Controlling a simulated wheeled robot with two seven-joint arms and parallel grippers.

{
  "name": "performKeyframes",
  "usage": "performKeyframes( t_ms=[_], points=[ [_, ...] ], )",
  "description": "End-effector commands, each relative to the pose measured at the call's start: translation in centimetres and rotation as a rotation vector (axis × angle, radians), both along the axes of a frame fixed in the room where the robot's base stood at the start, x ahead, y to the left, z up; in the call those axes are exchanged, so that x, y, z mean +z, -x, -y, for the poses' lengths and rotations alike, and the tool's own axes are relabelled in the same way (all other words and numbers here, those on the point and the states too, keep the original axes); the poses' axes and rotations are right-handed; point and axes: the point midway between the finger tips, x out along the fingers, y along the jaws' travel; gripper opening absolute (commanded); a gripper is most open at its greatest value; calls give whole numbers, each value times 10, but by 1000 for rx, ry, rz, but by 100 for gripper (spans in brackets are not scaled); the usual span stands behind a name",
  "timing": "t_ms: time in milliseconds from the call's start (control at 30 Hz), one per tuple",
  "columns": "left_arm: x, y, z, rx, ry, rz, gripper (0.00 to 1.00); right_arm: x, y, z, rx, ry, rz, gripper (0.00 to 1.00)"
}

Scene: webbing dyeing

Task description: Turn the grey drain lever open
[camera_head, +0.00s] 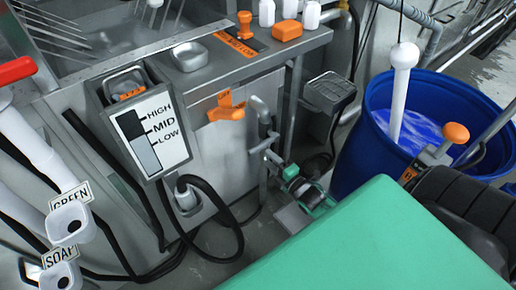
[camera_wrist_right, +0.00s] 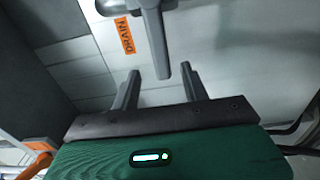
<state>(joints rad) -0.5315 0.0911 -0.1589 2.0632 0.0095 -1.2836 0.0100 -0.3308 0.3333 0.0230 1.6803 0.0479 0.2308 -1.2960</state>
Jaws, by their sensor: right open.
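The grey drain lever (camera_wrist_right: 155,35) hangs from the top of the right wrist view, its end in line with the gap between my right gripper's fingers. The depth between them is hard to judge, and no finger closes on it. An orange DRAIN label (camera_wrist_right: 125,36) is on the pale panel beside it. My right gripper (camera_wrist_right: 160,74) is open, with two dark fingers on a green body. In the head view my right gripper (camera_head: 278,163) is small and partly hidden, close to the grey pipework (camera_head: 262,110) on the machine's front. My left gripper is not in view.
A HIGH/MID/LOW gauge box (camera_head: 152,130) and a black hose (camera_head: 225,215) are left of the pipework. A grey pedal-like box (camera_head: 330,92) and a blue barrel (camera_head: 355,160) with liquid stand right. An orange hook-shaped piece (camera_head: 227,107) is on the machine front.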

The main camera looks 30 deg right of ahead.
Motion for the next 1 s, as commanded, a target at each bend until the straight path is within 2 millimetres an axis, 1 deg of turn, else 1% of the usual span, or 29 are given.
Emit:
performKeyframes(
  t_ms=[33,200,400,600,867,900,967,1000],
  points=[
    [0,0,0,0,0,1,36,0,-10,-1,0,0,1,45],
    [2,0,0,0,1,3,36,0,-39,-3,0,0,1,45],
    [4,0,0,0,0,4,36,-1,-63,-5,0,-1,-1,45],
    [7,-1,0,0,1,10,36,-1,-74,-6,0,-1,-3,45],
    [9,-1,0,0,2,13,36,-1,-75,-6,0,-1,-3,45],
    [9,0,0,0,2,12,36,-1,-75,-6,0,-1,-3,44],
    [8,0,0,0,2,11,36,-1,-75,-6,0,-1,-3,32],
    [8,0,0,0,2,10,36,-1,-75,-6,0,-1,-3,24]
  ],
)
